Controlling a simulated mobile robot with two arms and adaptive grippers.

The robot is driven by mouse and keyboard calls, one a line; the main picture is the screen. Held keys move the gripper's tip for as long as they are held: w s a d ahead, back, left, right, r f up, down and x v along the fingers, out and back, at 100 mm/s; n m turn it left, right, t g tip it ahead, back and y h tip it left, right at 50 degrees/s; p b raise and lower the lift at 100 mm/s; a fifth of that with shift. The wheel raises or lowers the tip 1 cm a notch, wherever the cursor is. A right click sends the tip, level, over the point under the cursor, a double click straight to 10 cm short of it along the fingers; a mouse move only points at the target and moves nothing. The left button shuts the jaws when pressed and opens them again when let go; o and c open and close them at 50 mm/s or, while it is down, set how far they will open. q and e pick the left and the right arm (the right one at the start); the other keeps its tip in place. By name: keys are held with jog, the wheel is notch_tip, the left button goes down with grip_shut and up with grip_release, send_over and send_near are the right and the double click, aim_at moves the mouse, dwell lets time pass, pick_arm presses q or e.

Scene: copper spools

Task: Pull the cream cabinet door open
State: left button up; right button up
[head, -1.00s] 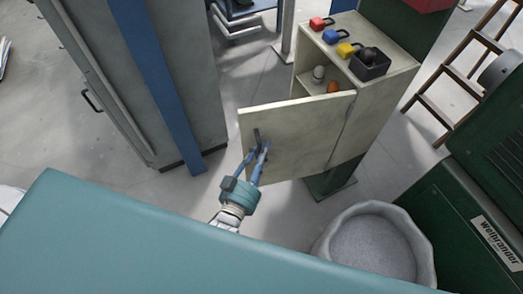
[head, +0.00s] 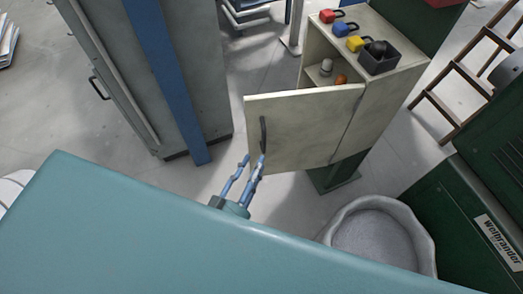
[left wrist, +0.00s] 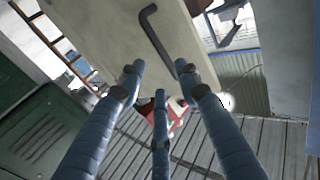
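The cream cabinet (head: 388,95) stands on a green base. Its cream door (head: 301,133) is swung part of the way open, and the inside shows above the door's top edge. The dark bar handle (head: 263,134) is near the door's free left edge; it also shows in the left wrist view (left wrist: 158,38). My left gripper (head: 252,163) is just in front of and below the handle. Its blue fingers are spread, with nothing between them, and the handle lies beyond the fingertips in the left wrist view (left wrist: 160,80). My right gripper is not in view.
Red, blue and yellow padlocks (head: 354,43) and a dark box (head: 379,60) sit on the cabinet top. A grey bin (head: 424,225) stands below the door at right. A grey locker (head: 150,90) stands at left. Floor between locker and door is clear.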

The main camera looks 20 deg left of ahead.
pick_arm(q)
jog(key=shift+s+a, duration=0.2)
jog(key=shift+s, duration=1.55)
jog(key=shift+c, duration=0.6)
